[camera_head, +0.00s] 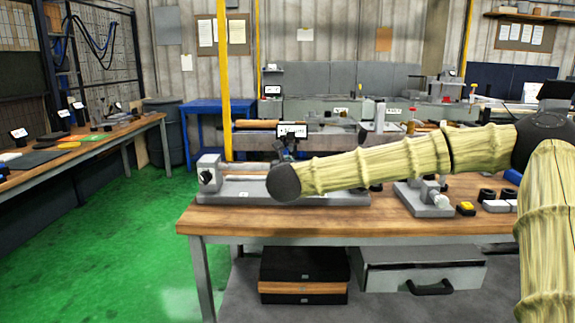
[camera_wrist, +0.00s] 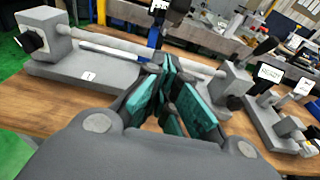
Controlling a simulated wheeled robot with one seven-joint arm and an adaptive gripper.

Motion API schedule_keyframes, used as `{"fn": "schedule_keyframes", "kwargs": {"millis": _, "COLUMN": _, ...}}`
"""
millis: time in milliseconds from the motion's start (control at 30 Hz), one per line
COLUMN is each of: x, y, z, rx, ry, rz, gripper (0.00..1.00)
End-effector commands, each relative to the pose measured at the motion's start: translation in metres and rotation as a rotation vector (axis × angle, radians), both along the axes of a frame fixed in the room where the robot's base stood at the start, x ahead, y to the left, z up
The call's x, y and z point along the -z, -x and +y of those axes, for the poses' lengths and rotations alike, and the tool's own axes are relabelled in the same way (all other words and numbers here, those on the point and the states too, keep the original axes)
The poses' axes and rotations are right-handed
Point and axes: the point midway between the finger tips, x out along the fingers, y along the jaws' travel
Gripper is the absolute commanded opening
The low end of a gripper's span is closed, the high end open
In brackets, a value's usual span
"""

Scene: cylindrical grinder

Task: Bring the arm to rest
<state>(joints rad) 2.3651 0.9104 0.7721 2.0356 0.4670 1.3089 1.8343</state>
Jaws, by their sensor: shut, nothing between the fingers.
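My arm (camera_head: 385,165) stretches across the head view from the right, over the wooden workbench (camera_head: 330,222). Its dark end joint (camera_head: 284,182) is in front of a grey bench fixture (camera_head: 207,175) with a pale horizontal bar. In the wrist view my gripper (camera_wrist: 166,66) has its teal-padded fingers shut, with nothing held. The fingers point toward the same grey fixture (camera_wrist: 50,66), and its long bar (camera_wrist: 120,42) passes behind the fingertips. I cannot tell the exact gap between fingertips and bar.
A drawer (camera_head: 425,270) and black cases (camera_head: 304,265) are below. A side bench (camera_head: 95,143) is at left; green floor (camera_head: 140,230) is clear between.

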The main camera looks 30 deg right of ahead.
Motion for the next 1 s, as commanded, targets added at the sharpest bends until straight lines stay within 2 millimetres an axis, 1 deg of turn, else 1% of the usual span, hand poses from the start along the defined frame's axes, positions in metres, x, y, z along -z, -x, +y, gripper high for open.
{"fn": "schedule_keyframes", "kwargs": {"millis": 100, "x": -0.002, "y": 0.007, "z": 0.004, "rx": -0.001, "ry": 0.0, "rz": 0.0, "gripper": 0.0}}
{"fn": "schedule_keyframes", "kwargs": {"millis": 200, "x": -0.002, "y": 0.009, "z": 0.005, "rx": 0.0, "ry": 0.0, "rz": 0.001, "gripper": 0.0}}
{"fn": "schedule_keyframes", "kwargs": {"millis": 667, "x": -0.002, "y": 0.009, "z": 0.006, "rx": -0.001, "ry": 0.0, "rz": 0.001, "gripper": 0.0}}
{"fn": "schedule_keyframes", "kwargs": {"millis": 733, "x": 0.001, "y": 0.009, "z": 0.008, "rx": -0.006, "ry": 0.007, "rz": 0.007, "gripper": 0.0}}
{"fn": "schedule_keyframes", "kwargs": {"millis": 767, "x": 0.004, "y": 0.008, "z": 0.01, "rx": -0.012, "ry": 0.016, "rz": 0.014, "gripper": 0.0}}
{"fn": "schedule_keyframes", "kwargs": {"millis": 867, "x": 0.025, "y": 0.007, "z": 0.024, "rx": -0.052, "ry": 0.08, "rz": 0.06, "gripper": 0.0}}
{"fn": "schedule_keyframes", "kwargs": {"millis": 967, "x": 0.064, "y": 0.007, "z": 0.048, "rx": -0.129, "ry": 0.2, "rz": 0.147, "gripper": 0.0}}
{"fn": "schedule_keyframes", "kwargs": {"millis": 1000, "x": 0.084, "y": 0.009, "z": 0.06, "rx": -0.169, "ry": 0.258, "rz": 0.187, "gripper": 0.0}}
